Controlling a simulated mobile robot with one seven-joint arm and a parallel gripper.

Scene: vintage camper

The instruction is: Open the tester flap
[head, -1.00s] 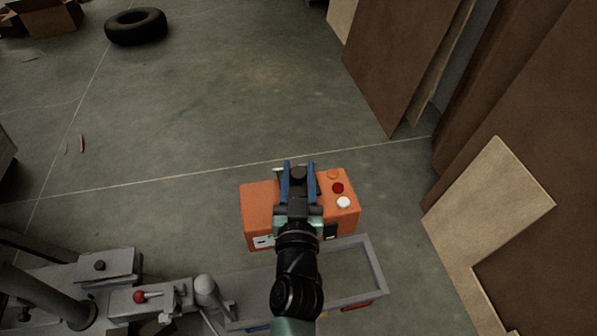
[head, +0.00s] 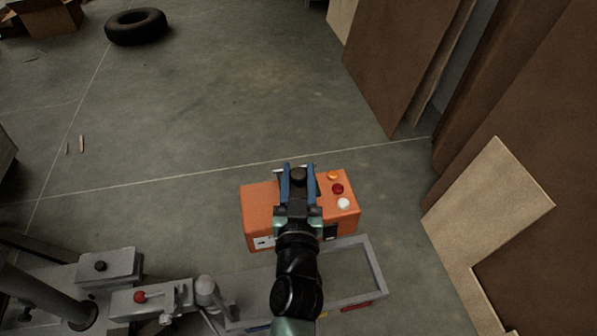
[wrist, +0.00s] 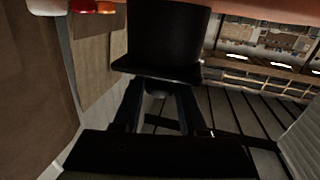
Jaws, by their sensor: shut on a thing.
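The orange tester box (head: 263,207) stands in the lower middle of the head view. It has an orange, a red and a white button (head: 343,204) on the right of its top. My gripper (head: 299,174) is over the top of the box, with its blue fingers on either side of a black round knob (head: 299,171). The gripper is shut on this knob, which also shows large and dark in the wrist view (wrist: 168,35). My gripper and arm cover the middle of the box, so I cannot make out the flap's outline or how far it stands open.
A grey tray (head: 374,267) is just in front of the box, partly under my arm. Grey machinery with a red knob (head: 139,297) is at lower left. Brown and pale boards (head: 490,215) lean at the right.

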